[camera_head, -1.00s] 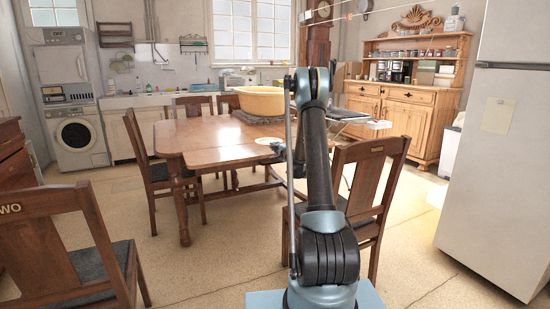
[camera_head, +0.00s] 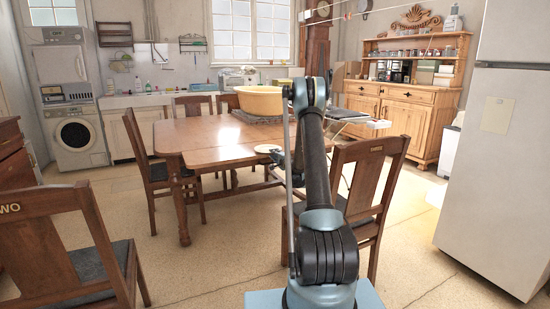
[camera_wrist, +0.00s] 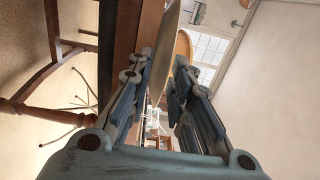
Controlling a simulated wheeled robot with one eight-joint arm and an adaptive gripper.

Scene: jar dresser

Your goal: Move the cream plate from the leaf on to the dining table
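The cream plate (camera_wrist: 167,45) shows nearly edge-on in the wrist view, as a pale tapering shape between my two fingers. My gripper (camera_wrist: 162,65) is turned on its side, with one finger on each face of the plate, and appears shut on its near rim. The dining table (camera_head: 210,135) is brown wood, and its leaf (camera_head: 222,156) is at the near end. In the head view a pale part of the plate (camera_head: 267,149) shows over the table's near right part. My arm hides the rest of the plate and my gripper there.
A yellow basin (camera_head: 260,99) stands on a dark mat at the table's back right. A chair (camera_head: 365,185) stands close to the right of my arm; another (camera_head: 65,250) is at the front left. A refrigerator (camera_head: 500,180) stands at the right.

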